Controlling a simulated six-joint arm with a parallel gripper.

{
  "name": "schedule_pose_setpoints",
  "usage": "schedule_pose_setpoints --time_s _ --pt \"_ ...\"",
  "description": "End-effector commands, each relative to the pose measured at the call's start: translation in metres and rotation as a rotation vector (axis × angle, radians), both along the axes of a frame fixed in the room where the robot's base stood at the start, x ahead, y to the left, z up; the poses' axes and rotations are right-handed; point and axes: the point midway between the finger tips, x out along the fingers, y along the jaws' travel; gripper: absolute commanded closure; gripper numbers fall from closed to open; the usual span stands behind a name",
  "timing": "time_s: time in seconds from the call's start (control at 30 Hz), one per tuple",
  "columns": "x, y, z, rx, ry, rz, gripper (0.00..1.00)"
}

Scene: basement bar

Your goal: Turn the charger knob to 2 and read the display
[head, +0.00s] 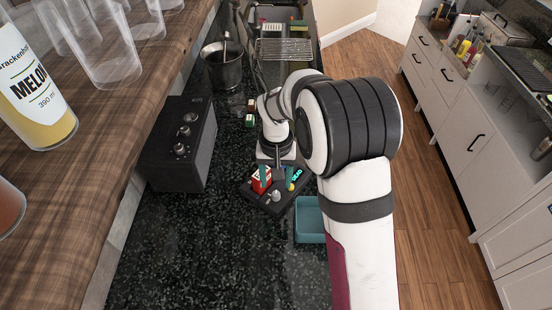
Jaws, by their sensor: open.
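The charger (254,196) is a dark, flat device on the speckled black counter, just below my gripper in the head view. A small grey knob (276,196) shows on its near side. Its display (297,175) glows cyan at the right, too small to read. A red and white block (261,181) sits at the charger's left part. My gripper (279,177) points down over the charger, open, with nothing seen between its fingers. It hides part of the charger. The knob's setting cannot be made out.
A black box with several knobs (181,150) stands to the left. A teal tray (310,222) lies right of the charger, partly behind my arm. A metal bucket (222,68) and wire rack (284,49) are farther back. The near counter is clear.

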Motion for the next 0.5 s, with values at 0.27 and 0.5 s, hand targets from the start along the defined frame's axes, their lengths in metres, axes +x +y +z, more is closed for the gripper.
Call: schedule_pose_setpoints --time_s 0.27,0.5 --pt "0.001 0.0 0.078 0.002 -0.004 -0.001 0.41" --pt "0.0 0.0 0.104 0.0 0.0 0.0 0.41"
